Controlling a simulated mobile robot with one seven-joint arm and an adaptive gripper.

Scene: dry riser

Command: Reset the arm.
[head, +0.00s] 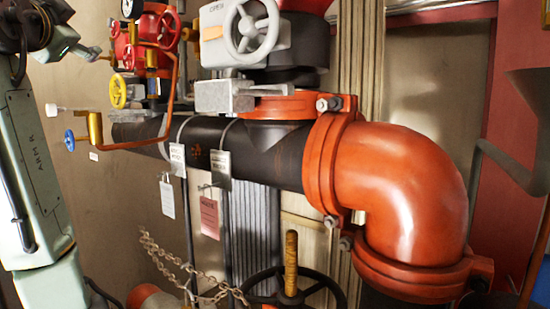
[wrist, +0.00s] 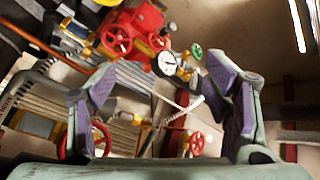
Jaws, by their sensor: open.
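In the wrist view my gripper (wrist: 165,112) is open, with its two purple-padded fingers wide apart. Nothing is between the pads. Behind the fingers, some way off, are a red valve body with a red handwheel (wrist: 118,39), a white-faced gauge (wrist: 167,62) and a green handwheel (wrist: 196,51).
A dark horizontal pipe (head: 265,154) runs into a large orange elbow (head: 400,190). Paper tags hang below the pipe. A chain (head: 165,258) and a dark handwheel (head: 325,287) are lower down.

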